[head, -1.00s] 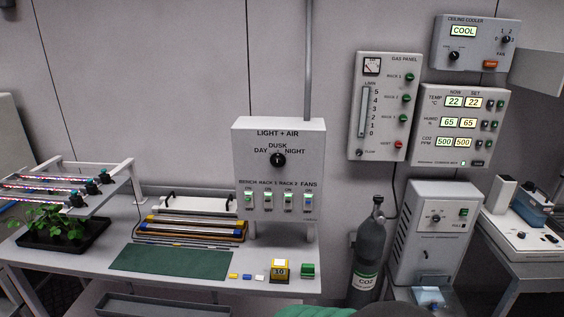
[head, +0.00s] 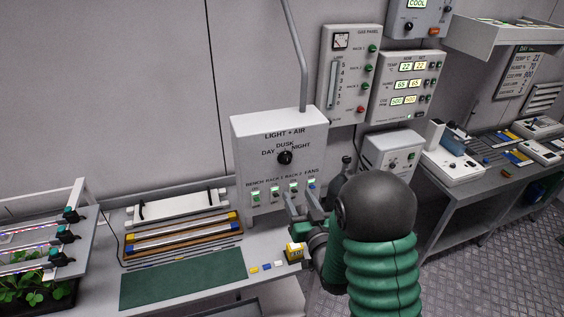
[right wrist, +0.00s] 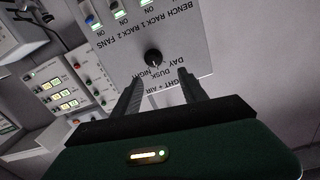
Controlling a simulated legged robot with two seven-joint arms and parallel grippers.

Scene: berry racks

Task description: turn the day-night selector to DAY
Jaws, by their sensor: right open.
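The day-night selector is a round black knob (head: 285,157) on the white LIGHT + AIR panel (head: 250,140), under the labels DAY, DUSK and NIGHT. Its small pale mark appears to point towards DUSK. My right gripper (head: 302,194) is open and empty, below and slightly right of the knob in the head view, in front of the switch row. In the right wrist view the panel appears upside down. The knob (right wrist: 153,58) shows between and beyond the spread fingertips (right wrist: 161,75), apart from them. My left gripper is out of view.
Several lit rocker switches (head: 275,193) sit below the knob, close to my right fingers. A yellow block (head: 294,252) stands on the bench beneath my gripper. A green mat (head: 180,280) and light bars (head: 185,237) lie to the left. The gas panel (head: 347,75) hangs at upper right.

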